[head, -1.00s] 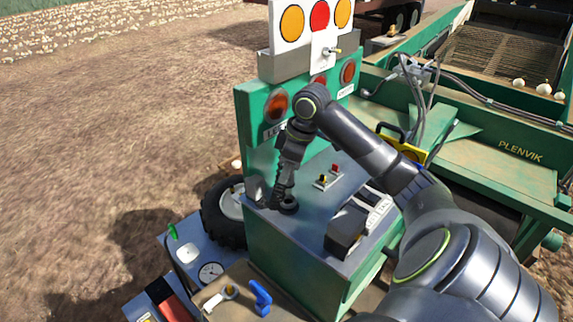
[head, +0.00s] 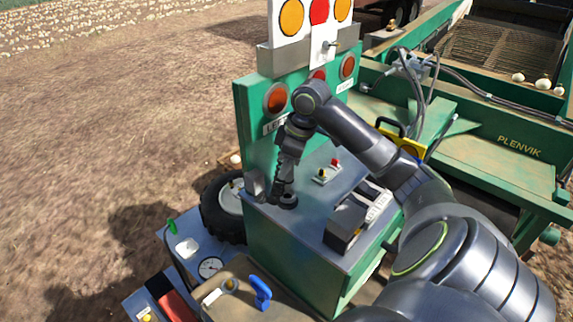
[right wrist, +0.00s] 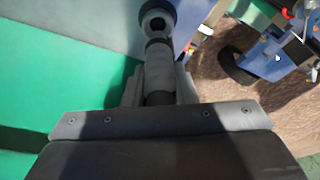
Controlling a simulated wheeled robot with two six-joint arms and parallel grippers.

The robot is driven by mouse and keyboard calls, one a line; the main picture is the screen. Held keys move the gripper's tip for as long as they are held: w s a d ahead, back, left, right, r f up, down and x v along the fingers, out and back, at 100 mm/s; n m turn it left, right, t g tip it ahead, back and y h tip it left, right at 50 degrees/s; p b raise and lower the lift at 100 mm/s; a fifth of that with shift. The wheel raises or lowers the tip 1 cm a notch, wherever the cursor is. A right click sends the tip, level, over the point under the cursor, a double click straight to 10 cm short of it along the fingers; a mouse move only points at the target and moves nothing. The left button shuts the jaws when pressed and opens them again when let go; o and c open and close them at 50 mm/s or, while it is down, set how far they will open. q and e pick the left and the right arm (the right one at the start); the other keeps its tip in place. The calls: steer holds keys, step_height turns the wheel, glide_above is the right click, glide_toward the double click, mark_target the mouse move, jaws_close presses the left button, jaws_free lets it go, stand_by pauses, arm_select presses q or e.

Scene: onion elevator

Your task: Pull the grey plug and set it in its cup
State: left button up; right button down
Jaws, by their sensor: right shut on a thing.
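My right gripper (head: 284,180) points down over the blue-grey top of the green box and is shut on the grey plug. In the right wrist view the grey plug (right wrist: 161,72) is a grey cylinder with dark bands between my fingers. Beyond it is a grey ring with a dark hole (right wrist: 157,20). In the head view a dark round piece (head: 288,200) shows at the fingertips; I cannot tell whether the plug is still seated in it. A small grey upright piece (head: 255,184) stands at the box's left corner; I cannot tell if it is the cup. My left gripper is not in view.
A green panel with orange lamps (head: 275,100) rises behind. A gauge (head: 210,268) and blue lever (head: 260,292) are in front, lower.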

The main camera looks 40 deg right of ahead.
mark_target(286, 181)
steer(key=shift+f, duration=2.5)
stand_by(1.2)
steer(key=c, duration=0.7)
jaws_free()
steer(key=shift+r, duration=3.55)
